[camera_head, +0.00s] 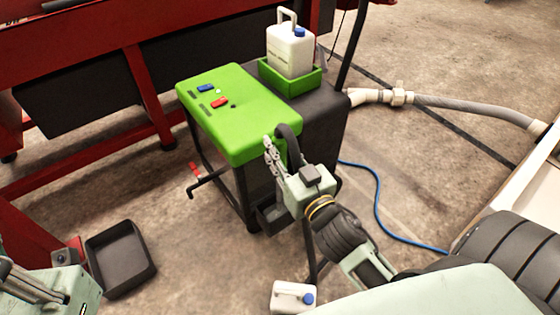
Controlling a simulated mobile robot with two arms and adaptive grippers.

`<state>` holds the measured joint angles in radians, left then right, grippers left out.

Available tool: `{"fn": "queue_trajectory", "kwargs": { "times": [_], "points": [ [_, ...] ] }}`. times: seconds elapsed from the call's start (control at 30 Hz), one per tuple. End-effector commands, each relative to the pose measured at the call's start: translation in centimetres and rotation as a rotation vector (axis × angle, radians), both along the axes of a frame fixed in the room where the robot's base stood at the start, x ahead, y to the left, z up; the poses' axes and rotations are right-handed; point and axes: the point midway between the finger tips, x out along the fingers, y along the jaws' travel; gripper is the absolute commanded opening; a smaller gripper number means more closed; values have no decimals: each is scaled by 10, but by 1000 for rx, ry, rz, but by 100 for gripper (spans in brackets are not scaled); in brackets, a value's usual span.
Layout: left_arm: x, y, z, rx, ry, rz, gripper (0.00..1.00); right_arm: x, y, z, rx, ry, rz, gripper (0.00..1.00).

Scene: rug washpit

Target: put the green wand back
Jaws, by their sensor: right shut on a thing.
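My right gripper (272,148) is at the front right corner of the green-topped machine (240,130). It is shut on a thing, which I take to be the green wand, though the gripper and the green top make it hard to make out. A dark curved piece (289,140) shows beside the fingers. A dark hose (310,250) hangs below the gripper. A dark open holder (270,218) sits low on the machine's front, partly behind my right gripper. Part of my left arm shows at the lower left; whether its gripper is open is unclear.
A white jug (290,52) stands in a green tray (291,84) at the machine's back. Another white jug (293,297) is on the floor in front. A black bin (120,260) stands at the left. A blue hose (378,200) lies at the right. A red frame (90,60) stands behind.

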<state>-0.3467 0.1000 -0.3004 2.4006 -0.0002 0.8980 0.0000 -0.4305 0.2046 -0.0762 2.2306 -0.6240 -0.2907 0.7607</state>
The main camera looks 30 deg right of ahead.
Motion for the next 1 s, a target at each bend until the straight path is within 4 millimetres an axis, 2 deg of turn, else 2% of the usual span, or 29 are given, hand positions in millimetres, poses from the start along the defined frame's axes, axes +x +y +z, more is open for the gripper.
{"fn": "queue_trajectory", "kwargs": {
  "times": [0.03,0.13,0.5,0.53,0.6,0.73,1.0],
  "points": [
    [1,0,0,1,-27,1,0,0,0,-12,-1,-2,-1,0],
    [3,-1,5,3,-51,3,0,0,0,-22,-1,-3,1,0],
    [4,-2,8,5,-55,3,0,0,0,-24,-1,-2,0,0],
    [4,-2,9,5,-57,3,0,0,0,-26,-1,1,0,26],
    [4,-2,9,5,-57,3,0,0,0,-25,-1,1,0,32],
    [4,-2,9,5,-57,3,0,0,0,-25,-1,1,0,43],
    [4,-2,9,5,-58,3,0,0,0,-25,-1,0,0,44]
  ]
}}
